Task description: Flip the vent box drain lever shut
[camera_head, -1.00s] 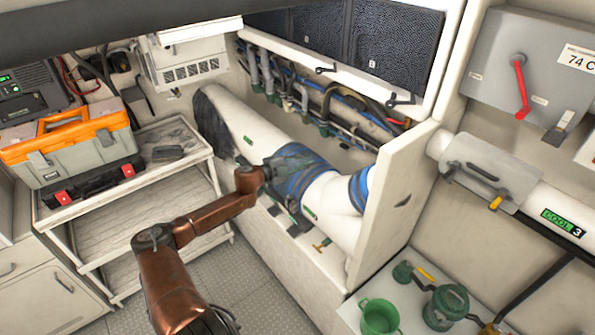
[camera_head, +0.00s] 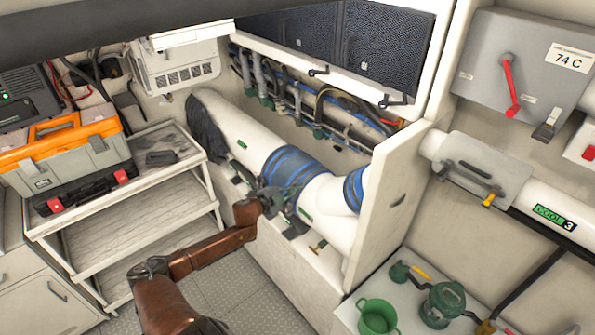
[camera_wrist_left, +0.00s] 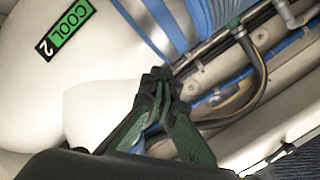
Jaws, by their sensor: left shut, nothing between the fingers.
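My left gripper (camera_head: 292,193) is at the near side of the thick white pipe (camera_head: 234,124), by its blue bands (camera_head: 290,165). In the left wrist view the green fingertips (camera_wrist_left: 158,80) are together, with nothing between them, in front of the pipe. A small brass T-handle (camera_head: 318,247) sits low on the ledge, right of the gripper and apart from it. A grey box (camera_head: 525,50) marked 74 C carries a red lever (camera_head: 512,85) pointing down and a grey lever (camera_head: 548,122). I cannot tell which is the vent box drain lever. My right gripper is out of view.
An upright white panel (camera_head: 390,190) stands right of the gripper. Hoses (camera_head: 300,95) run behind the pipe. A green bucket (camera_head: 379,316) and green pot (camera_head: 443,305) are at lower right.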

